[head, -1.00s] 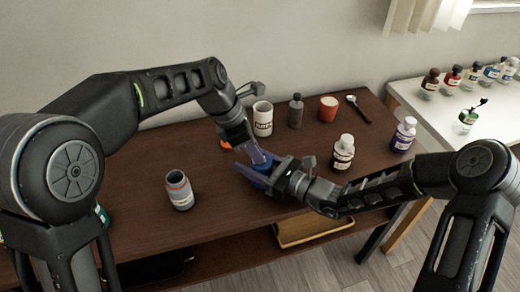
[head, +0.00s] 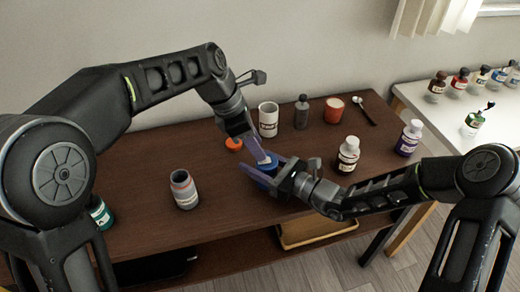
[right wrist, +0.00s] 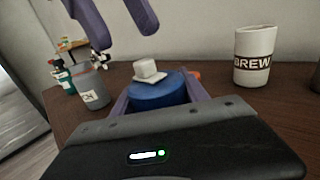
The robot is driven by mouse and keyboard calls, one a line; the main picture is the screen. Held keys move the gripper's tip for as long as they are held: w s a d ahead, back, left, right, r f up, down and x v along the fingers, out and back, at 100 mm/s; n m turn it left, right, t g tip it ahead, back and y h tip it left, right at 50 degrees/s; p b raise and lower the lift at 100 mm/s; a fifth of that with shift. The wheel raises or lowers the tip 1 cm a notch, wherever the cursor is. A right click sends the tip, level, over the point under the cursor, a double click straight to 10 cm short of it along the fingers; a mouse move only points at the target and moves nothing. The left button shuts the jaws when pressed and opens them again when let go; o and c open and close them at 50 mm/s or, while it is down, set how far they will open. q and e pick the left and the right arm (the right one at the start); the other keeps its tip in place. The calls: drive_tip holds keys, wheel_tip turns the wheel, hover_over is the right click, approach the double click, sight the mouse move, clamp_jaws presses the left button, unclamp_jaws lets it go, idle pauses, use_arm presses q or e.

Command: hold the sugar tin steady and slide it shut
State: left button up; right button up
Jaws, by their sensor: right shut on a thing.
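The blue tin (head: 266,168) stands near the middle of the brown table, between the purple fingers of my right gripper (head: 268,173), which is shut on it. In the right wrist view the tin (right wrist: 158,96) is round and blue, with a small white knobbed piece (right wrist: 148,71) on top toward its far side. I cannot tell whether its top is fully closed. My left gripper (head: 258,149) is above and just behind the tin. In the right wrist view its two purple fingers (right wrist: 118,22) are spread apart with nothing between them, above the tin.
An orange lid (head: 233,144) lies left of the tin. A grey jar (head: 184,190) is left, a dark bottle (head: 348,155) right. The table between jar and tin is clear.

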use_arm(q)
drive_tip(key=v, duration=0.8)
drive_tip(key=shift+a+r, duration=0.2)
drive_tip(key=shift+r, duration=0.15)
use_arm(e)
drive_tip(key=o, duration=1.6)
drive_tip(key=shift+c, duration=0.2)
drive_tip(key=v, duration=1.2)
